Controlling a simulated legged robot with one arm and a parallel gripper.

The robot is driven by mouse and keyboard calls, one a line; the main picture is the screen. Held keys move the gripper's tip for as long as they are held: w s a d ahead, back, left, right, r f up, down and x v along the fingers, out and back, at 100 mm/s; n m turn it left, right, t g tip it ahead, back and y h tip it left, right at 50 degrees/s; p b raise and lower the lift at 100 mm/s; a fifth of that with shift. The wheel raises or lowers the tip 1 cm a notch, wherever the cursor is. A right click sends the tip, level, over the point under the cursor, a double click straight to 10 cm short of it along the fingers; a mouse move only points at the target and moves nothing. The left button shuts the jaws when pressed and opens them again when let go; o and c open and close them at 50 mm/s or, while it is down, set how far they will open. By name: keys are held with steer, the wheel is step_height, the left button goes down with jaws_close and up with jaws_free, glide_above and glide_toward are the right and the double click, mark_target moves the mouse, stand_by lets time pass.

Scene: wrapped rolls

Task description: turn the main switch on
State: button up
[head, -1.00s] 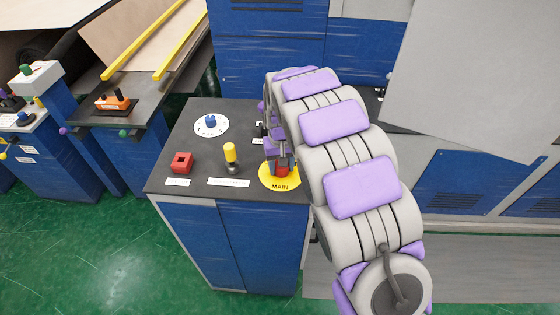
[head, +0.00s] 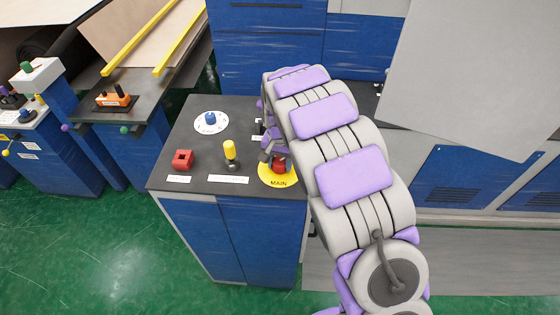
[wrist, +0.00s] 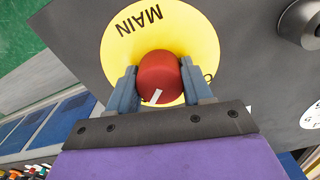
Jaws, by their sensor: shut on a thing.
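The main switch is a red round knob (head: 280,165) on a yellow disc (head: 278,181) marked MAIN, at the right front of the dark console top. In the wrist view the knob (wrist: 159,74) sits between both fingers of my gripper (wrist: 158,68), with the yellow disc (wrist: 128,42) behind it. The fingers are shut on its two sides. A short white mark on the knob shows near its lower edge, slanted. In the head view my arm comes in from the right and partly hides the knob and disc.
Left of the knob stand a yellow-topped lever (head: 230,154) and a red square part (head: 183,159). Behind them is a blue knob on a white dial (head: 211,122). A large grey panel (head: 475,75) stands at the upper right. Green floor (head: 90,245) lies left of the console.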

mark_target(279, 160)
steer(key=o, duration=1)
steer(key=shift+a, duration=0.15)
steer(key=shift+o, duration=0.2)
step_height(279, 160, up, 17)
steer(key=shift+r+p, duration=0.15)
steer(key=shift+p, duration=0.25)
steer(key=shift+w, duration=0.1)
